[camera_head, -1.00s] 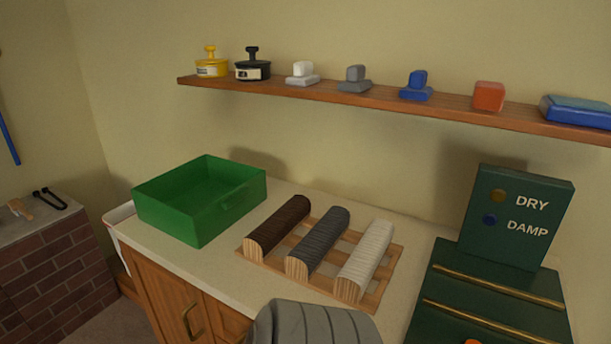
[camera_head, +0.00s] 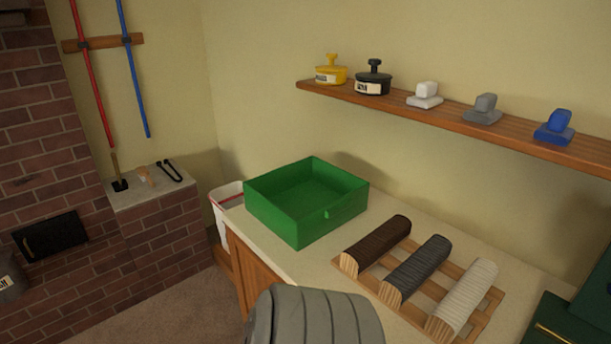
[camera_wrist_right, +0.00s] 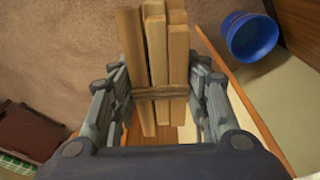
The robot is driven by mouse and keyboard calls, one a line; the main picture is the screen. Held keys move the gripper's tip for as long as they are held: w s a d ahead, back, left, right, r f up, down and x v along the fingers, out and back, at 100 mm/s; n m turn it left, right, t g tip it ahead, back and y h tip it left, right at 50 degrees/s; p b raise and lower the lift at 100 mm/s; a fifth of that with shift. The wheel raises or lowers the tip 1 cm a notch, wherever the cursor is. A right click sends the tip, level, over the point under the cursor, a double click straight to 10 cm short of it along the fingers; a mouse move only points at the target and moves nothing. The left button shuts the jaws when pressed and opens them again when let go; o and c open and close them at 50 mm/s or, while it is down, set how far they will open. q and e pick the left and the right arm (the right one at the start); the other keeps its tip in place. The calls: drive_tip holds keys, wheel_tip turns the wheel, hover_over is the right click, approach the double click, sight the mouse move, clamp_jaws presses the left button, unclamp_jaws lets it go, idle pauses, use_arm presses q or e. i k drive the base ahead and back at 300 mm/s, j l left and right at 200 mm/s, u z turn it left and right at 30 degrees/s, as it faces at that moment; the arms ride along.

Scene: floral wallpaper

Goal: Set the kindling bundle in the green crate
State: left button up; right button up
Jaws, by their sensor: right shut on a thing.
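The green crate (camera_head: 272,214) stands at the left end of the counter in the head view. It is open at the top and the part of its inside that shows is empty. The kindling bundle (camera_wrist_right: 155,60) is several pale wooden sticks tied with brown twine in the right wrist view. My right gripper (camera_wrist_right: 160,98) is shut on the bundle, with a jaw on each side near the twine. The right gripper and the bundle do not show in the head view. My left gripper is in neither view.
A wooden rack (camera_head: 421,292) with dark brown, grey and white logs lies right of the crate. A shelf (camera_head: 440,117) with pots and blocks runs above. A white bin (camera_head: 226,197) stands left of the counter. The right wrist view shows a blue bucket (camera_wrist_right: 250,38).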

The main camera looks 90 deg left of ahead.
sight(299, 211)
drive_tip(key=k+j+u, duration=0.45)
drive_tip(key=j, duration=0.15)
drive_tip(key=j+u, duration=0.2)
drive_tip(key=j, duration=0.15)
drive_tip(key=k+j+u, duration=0.25)
drive_tip(key=j, duration=0.15)
drive_tip(key=j+u, duration=0.2)
drive_tip(key=j, duration=0.2)
